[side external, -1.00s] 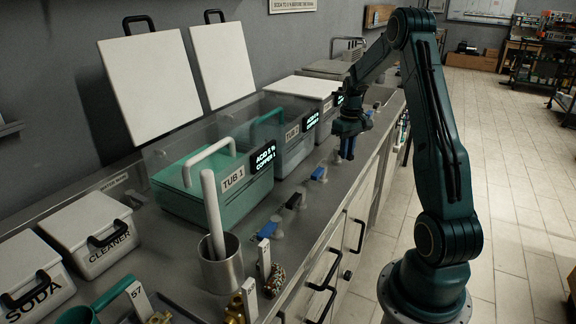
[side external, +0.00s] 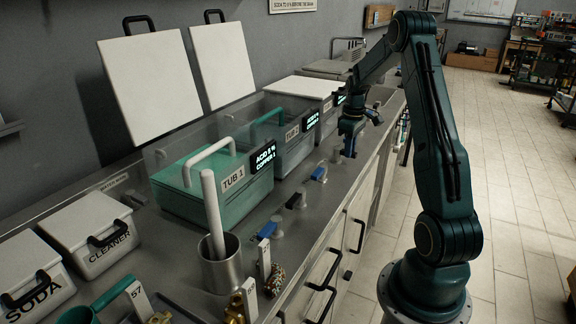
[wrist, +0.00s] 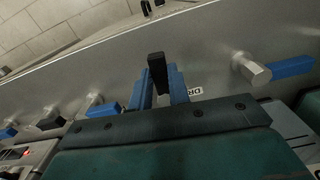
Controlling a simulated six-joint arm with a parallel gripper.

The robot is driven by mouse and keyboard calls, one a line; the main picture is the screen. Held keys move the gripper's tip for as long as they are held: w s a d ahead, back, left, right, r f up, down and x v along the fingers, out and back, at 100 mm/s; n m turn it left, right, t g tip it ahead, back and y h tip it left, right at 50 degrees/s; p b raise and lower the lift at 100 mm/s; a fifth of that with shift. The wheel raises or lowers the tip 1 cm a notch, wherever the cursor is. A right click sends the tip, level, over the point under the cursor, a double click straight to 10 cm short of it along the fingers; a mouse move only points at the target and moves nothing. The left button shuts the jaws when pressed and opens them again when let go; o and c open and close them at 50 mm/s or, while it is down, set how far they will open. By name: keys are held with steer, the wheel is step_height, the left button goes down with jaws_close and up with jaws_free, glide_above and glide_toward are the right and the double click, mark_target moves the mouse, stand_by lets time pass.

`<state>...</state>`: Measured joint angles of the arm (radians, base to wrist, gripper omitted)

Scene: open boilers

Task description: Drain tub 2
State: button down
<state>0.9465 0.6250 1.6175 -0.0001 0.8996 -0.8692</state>
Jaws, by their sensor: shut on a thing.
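Tub 2 (side external: 295,145) stands behind tub 1 (side external: 205,195), its greyish liquid showing through the clear walls. My gripper (side external: 349,147) is low over the counter's front strip, to the right of tub 2. In the wrist view, my gripper (wrist: 161,84) has its blue fingers on either side of a black valve handle (wrist: 156,66) and is shut on it. A label (wrist: 194,91) beside it shows only the letters "DR". The base of this valve is hidden by the fingers.
A blue valve handle (wrist: 292,67) is to the right in the wrist view. More handles line the strip, including a black one (side external: 295,201) and blue ones (side external: 319,174). A steel cup (side external: 221,265) stands near tub 1.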

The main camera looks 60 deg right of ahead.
steer(key=c, duration=1.3)
jaws_free()
steer(key=shift+r, duration=0.15)
step_height(320, 180, up, 14)
steer(key=shift+f, duration=0.2)
steer(key=shift+a, duration=0.1)
